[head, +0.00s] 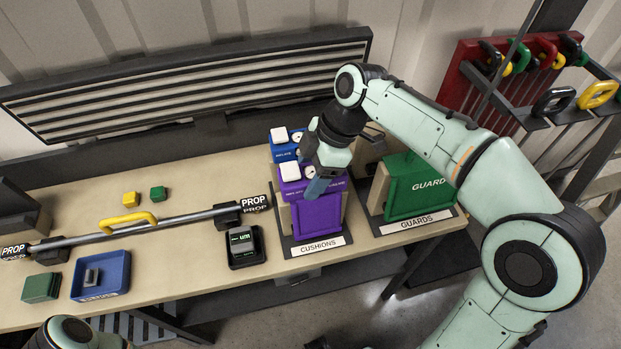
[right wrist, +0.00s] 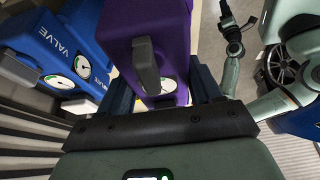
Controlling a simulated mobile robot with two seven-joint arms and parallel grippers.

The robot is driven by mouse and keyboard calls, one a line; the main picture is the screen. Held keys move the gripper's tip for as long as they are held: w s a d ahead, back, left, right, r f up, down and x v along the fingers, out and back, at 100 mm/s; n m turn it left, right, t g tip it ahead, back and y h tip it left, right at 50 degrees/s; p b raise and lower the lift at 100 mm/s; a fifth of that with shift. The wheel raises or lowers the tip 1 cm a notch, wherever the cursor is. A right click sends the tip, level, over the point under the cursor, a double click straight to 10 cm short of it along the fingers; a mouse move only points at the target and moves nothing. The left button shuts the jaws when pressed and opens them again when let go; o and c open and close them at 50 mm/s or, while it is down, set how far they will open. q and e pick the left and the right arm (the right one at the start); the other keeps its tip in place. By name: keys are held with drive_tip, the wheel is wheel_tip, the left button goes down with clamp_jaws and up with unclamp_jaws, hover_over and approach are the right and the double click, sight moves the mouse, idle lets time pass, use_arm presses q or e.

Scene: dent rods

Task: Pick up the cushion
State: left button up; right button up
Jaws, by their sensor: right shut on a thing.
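The purple cushion (head: 318,212) stands upright in the rack labelled CUSHIONS, with a white block and a gauge on its top. A blue cushion (head: 284,143) stands behind it. My right gripper (head: 319,178) comes down from above and is shut on the purple cushion near its top. In the right wrist view the purple cushion (right wrist: 158,60) sits between the two dark fingers, and the blue cushion (right wrist: 62,45) is beside it at left. My left gripper seems to show small and dark in the right wrist view (right wrist: 232,28); its jaws are unclear.
A GUARDS rack with a green guard (head: 413,187) stands right of the cushions. A dark device (head: 243,244) lies to the left, near a rod (head: 180,222) with PROP ends and a yellow handle. A blue tray (head: 103,272) sits at the front left. Handles hang on a red rack (head: 480,75).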

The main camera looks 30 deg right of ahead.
use_arm(q)
drive_tip(key=w+r+p, duration=0.3)
drive_tip(key=r+p, duration=0.1)
drive_tip(key=r, duration=0.1)
drive_tip(key=shift+w+r+t, duration=0.25)
drive_tip(key=shift+r+t, duration=0.05)
drive_tip(key=shift+r, duration=0.1)
use_arm(e)
wheel_tip(320, 180, up, 18)
drive_tip(key=shift+f, duration=0.25)
drive_tip(key=shift+o, duration=1.1)
drive_tip(key=c, duration=0.4)
use_arm(q)
drive_tip(key=shift+s, duration=0.1)
